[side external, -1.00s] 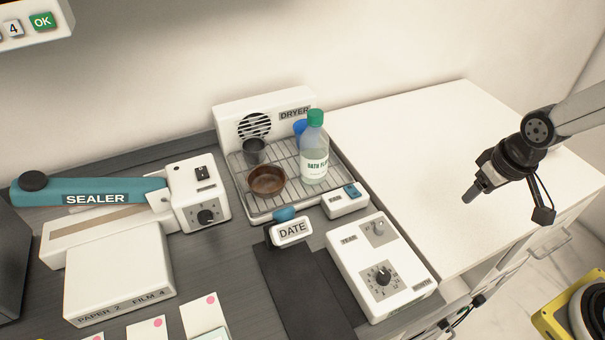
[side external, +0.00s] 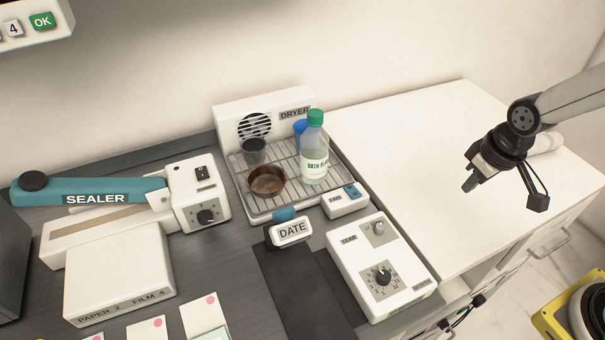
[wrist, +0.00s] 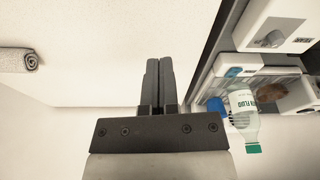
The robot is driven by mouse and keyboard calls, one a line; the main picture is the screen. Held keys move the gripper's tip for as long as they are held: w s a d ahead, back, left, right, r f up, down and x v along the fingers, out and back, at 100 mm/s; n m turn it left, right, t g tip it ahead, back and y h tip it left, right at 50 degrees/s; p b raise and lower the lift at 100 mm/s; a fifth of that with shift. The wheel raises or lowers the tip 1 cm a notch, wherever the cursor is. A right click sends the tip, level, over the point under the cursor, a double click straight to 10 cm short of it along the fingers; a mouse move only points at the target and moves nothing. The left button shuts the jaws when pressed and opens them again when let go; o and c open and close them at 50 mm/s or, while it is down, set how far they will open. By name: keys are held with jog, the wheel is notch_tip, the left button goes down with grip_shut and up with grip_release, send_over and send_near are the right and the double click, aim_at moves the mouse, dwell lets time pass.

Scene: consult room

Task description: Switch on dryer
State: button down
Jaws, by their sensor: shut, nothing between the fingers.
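The dryer (side external: 231,109) is a white unit with a round black vent grille and a DRYER label, at the back of the dark bench in the side view. Its wire rack (side external: 294,167) holds a brown bowl (side external: 267,181), a dark grey cup (side external: 254,151), a blue item (side external: 300,128) and a green-capped bottle (side external: 314,160). A small white box with a blue rocker switch (side external: 351,192) stands at the rack's front right corner; the switch also shows in the wrist view (wrist: 234,71). My gripper (side external: 470,184) is shut and empty, above the white cabinet top, right of the switch and apart from it.
A white box with two dials (side external: 380,267) stands in front of the switch box. A DATE stamp (side external: 291,231) lies left of it. The teal-armed sealer (side external: 90,192) is at left. A rolled towel (wrist: 18,60) lies on the white cabinet top, which is mostly clear.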

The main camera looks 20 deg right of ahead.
jog(key=w+a+r+n+g, duration=0.2)
jog(key=w+a+r+n, duration=0.2)
jog(key=w+a+n, duration=0.45)
notch_tip(320, 180, up, 3)
jog(key=n+g, duration=0.2)
jog(key=n, duration=0.5)
send_over(356, 195)
jog(key=w+d, duration=0.1)
jog(key=w, duration=0.1)
jog(key=shift+w+a+n, duration=0.1)
jog(key=shift+a+n, duration=0.35)
jog(key=shift+n, duration=0.1)
jog(key=f, duration=0.4)
jog(key=s+f, duration=0.1)
jog(key=f, duration=0.8)
jog(key=shift+s+f, duration=0.35)
jog(key=shift+f, duration=0.05)
